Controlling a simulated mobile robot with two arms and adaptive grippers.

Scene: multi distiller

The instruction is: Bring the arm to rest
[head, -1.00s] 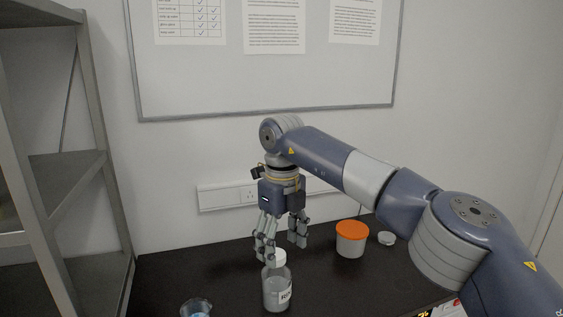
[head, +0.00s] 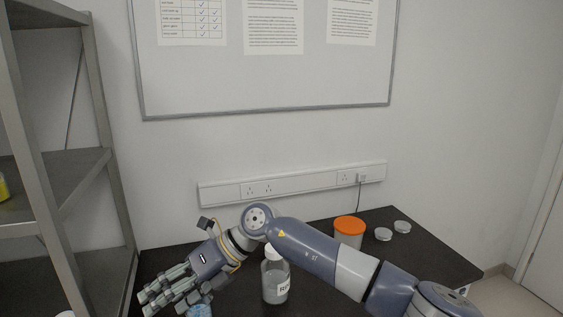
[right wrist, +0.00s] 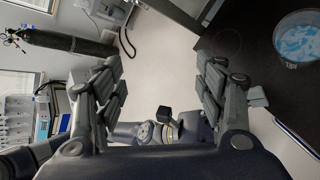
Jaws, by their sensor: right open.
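My right arm reaches in from the lower right in the head view and bends down at the left. My right gripper (head: 160,298) is low at the left of the dark table, fingers pointing down and left. It is open, and nothing shows between its fingers. In the right wrist view the two finger sets of the gripper (right wrist: 163,85) stand wide apart with empty space between them. My left gripper is not in view.
An orange-lidded tub (head: 349,230) and two small clear dishes (head: 383,234) sit farther back right. A beaker with blue contents (right wrist: 297,40) is near the gripper. A metal shelf (head: 75,170) stands left.

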